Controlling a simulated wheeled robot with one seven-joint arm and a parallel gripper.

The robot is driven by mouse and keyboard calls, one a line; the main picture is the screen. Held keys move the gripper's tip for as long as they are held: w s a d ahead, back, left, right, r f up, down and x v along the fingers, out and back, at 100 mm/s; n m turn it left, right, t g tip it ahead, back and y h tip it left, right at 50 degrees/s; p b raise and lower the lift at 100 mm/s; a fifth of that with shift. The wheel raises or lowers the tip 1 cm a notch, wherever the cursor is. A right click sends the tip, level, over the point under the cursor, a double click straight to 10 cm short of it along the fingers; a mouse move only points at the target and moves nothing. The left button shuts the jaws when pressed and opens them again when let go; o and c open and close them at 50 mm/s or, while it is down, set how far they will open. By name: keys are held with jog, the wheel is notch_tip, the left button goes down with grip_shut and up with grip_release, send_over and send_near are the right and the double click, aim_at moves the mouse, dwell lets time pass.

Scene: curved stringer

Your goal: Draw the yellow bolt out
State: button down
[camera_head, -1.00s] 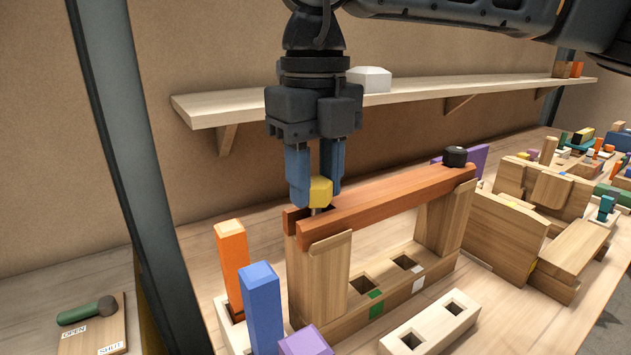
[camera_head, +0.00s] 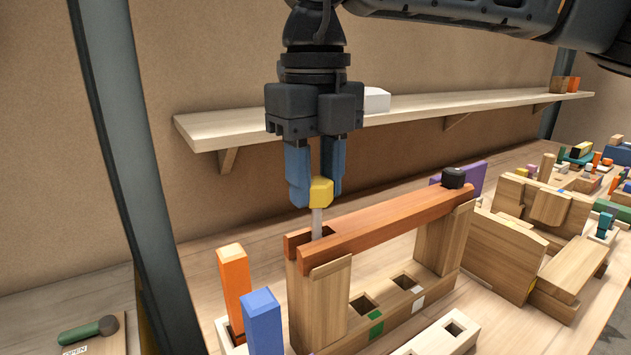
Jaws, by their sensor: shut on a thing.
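The yellow bolt (camera_head: 320,192) has a faceted yellow head and a grey shank. My gripper (camera_head: 315,190), with blue fingers, is shut on the yellow head. The bolt is upright above the left end of the reddish-brown beam (camera_head: 390,216). A length of its shank shows between the head and the slot in the beam; the lower tip is at or inside the slot, and I cannot tell which. The beam rests on two wooden uprights (camera_head: 326,304). A black knob (camera_head: 453,178) sits at its right end.
An orange block (camera_head: 233,284) and a blue block (camera_head: 262,322) stand in front at the left. A wooden shelf (camera_head: 420,112) runs along the wall behind. More wooden blocks (camera_head: 505,262) stand to the right. A grey post (camera_head: 125,170) rises at the left.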

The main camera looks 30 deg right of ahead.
jog(key=shift+r+p, duration=1.85)
jog(key=shift+r, duration=2.2)
